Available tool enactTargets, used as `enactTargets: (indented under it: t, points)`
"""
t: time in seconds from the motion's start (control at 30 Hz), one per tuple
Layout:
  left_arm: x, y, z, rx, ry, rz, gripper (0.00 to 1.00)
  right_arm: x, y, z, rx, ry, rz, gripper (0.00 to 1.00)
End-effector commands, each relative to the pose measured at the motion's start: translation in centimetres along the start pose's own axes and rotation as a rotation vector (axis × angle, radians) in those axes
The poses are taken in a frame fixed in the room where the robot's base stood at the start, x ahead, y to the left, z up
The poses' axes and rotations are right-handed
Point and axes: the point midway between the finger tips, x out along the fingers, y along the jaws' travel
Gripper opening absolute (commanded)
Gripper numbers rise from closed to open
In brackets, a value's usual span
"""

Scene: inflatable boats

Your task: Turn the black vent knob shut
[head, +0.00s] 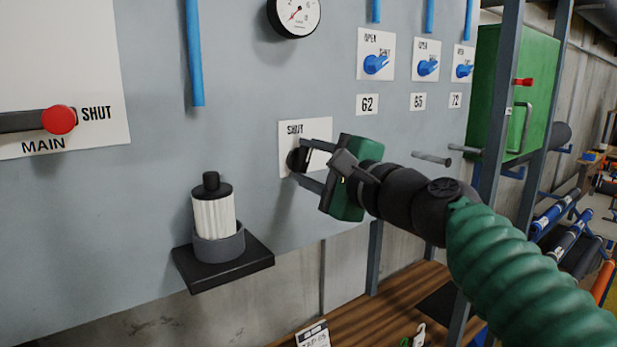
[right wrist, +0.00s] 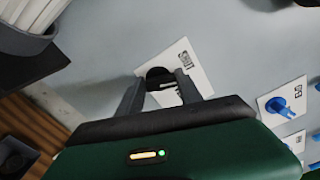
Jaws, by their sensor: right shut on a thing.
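The black vent knob (head: 297,159) sits on a white plate (head: 289,140) marked SHUT, on the grey panel in the head view. My right gripper (head: 305,163) reaches it from the right, with one finger above and one below. Its jaws are shut on the knob. In the right wrist view the dark knob (right wrist: 158,74) shows between the two fingertips (right wrist: 157,88), with part of the plate (right wrist: 192,68) behind. The knob's pointer is mostly hidden by the fingers, so I cannot tell its setting. My left gripper is not in view.
A white ribbed cylinder (head: 213,215) stands in a grey cup on a black shelf (head: 225,264) left of the knob. A red-ended MAIN lever (head: 60,120) is far left. Two pegs (head: 432,159) stick out on the right.

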Motion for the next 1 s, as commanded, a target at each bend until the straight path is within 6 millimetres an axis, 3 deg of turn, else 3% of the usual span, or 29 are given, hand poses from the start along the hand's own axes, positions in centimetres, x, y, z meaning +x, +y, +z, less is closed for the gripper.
enactTargets:
  t: [0.1, 0.5, 1.0]
  points:
    - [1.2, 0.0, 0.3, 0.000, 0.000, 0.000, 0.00, 0.0, 0.3, -0.1, -0.097, 0.001, -0.003, 0.02]
    - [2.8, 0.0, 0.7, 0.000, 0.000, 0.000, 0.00, 0.0, 0.3, 0.0, -0.321, 0.000, 0.000, 0.02]
    - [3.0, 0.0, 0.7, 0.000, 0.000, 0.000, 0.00, 0.1, 0.3, 0.1, -0.371, -0.001, 0.002, 0.02]
